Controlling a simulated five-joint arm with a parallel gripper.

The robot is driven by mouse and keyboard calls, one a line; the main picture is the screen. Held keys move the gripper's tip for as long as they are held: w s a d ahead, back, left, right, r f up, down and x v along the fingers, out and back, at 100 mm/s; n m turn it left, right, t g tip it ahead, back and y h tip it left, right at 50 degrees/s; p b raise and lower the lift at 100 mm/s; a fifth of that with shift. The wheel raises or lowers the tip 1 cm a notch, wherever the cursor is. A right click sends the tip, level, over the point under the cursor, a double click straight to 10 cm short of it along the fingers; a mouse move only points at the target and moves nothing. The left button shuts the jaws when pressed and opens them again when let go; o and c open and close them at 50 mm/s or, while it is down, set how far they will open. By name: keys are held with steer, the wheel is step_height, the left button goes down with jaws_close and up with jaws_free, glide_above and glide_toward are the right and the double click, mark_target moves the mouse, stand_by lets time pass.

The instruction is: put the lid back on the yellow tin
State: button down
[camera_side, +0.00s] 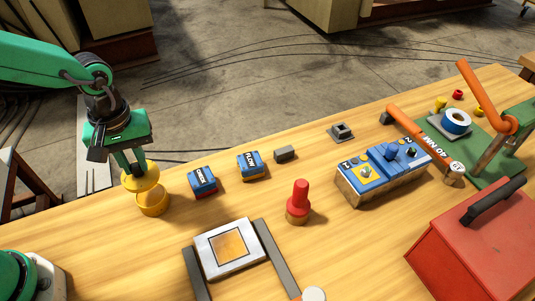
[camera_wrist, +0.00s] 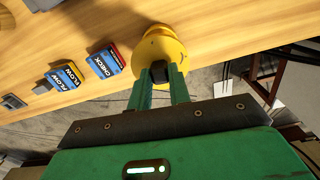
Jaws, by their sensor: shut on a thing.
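The yellow tin (camera_side: 153,203) stands upright near the far left edge of the wooden table. My gripper (camera_side: 135,169) is shut on the yellow lid (camera_side: 141,181) and holds it above the tin, offset to the left in the side view. The lid looks tilted there, with its right side higher. It overlaps part of the tin's rim in the picture, so I cannot tell whether they touch. In the wrist view the lid (camera_wrist: 165,48) shows beyond my fingers (camera_wrist: 158,72) and hides most of the tin.
Blue CHECK (camera_side: 203,183) and FLOW (camera_side: 250,165) blocks stand to the right. The table edge runs close behind the tin.

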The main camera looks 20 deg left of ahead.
steer(key=shift+f, duration=0.15)
steer(key=shift+f, duration=3)
steer(key=shift+f, duration=0.2)
stand_by(0.5)
steer(key=c, duration=0.7)
jaws_free()
steer(key=shift+c, duration=0.2)
steer(key=shift+r, duration=0.15)
steer(key=shift+r, duration=3.35)
jaws_close()
